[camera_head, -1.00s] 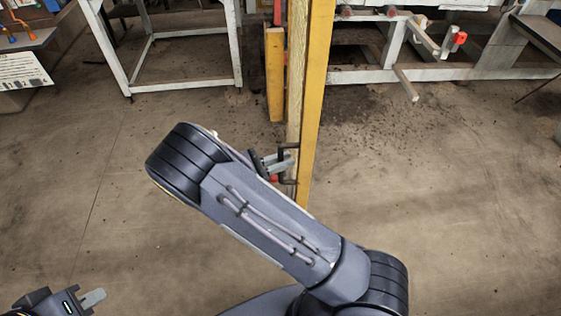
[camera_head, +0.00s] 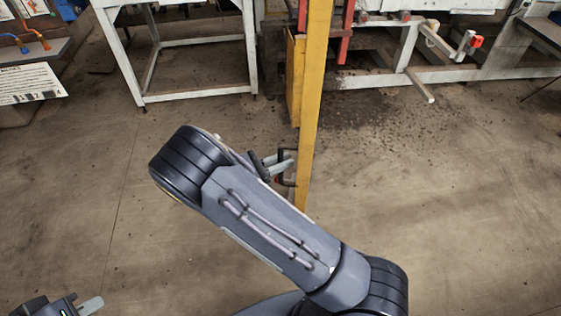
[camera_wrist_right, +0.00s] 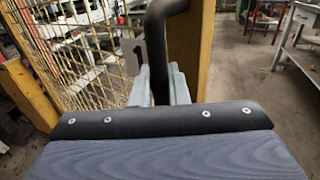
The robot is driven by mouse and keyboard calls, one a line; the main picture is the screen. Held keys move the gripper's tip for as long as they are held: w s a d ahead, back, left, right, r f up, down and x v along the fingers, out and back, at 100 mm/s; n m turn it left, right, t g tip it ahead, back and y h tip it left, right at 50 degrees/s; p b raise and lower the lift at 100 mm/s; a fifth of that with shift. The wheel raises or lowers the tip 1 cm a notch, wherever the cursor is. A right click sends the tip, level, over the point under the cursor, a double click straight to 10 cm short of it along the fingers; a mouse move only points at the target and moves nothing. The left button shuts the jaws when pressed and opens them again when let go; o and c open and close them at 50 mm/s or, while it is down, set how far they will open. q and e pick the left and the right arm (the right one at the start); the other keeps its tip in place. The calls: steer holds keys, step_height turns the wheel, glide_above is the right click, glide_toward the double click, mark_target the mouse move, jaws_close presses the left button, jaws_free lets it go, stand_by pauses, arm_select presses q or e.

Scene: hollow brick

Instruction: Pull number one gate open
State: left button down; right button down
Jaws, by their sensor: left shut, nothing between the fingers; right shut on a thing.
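The number one gate shows in the head view as a yellow upright (camera_head: 313,105), seen nearly edge-on. In the right wrist view its yellow frame (camera_wrist_right: 188,55) and wire mesh (camera_wrist_right: 80,45) appear, with a pale plate marked 1 (camera_wrist_right: 133,57) beside the handle. My right gripper (camera_wrist_right: 160,85) is shut on the black bent handle (camera_wrist_right: 157,30). In the head view my right gripper (camera_head: 283,166) is at the upright, partly hidden by my forearm. My left gripper (camera_head: 93,306) is shut and empty at the lower left, away from the gate.
A white-framed table (camera_head: 195,93) stands at the back left. A white bench frame (camera_head: 450,75) with a red-tipped bar stands at the back right. A counter with a sign (camera_head: 30,84) is at the far left. The floor (camera_head: 450,210) on the right is clear.

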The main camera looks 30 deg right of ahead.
steer(key=shift+s+f, duration=0.1)
steer(key=shift+f, duration=0.05)
steer(key=c, duration=1.5)
jaws_free()
steer(key=shift+a, duration=0.1)
steer(key=a+b, duration=0.2)
steer(key=a, duration=0.5)
steer(key=shift+a, duration=0.4)
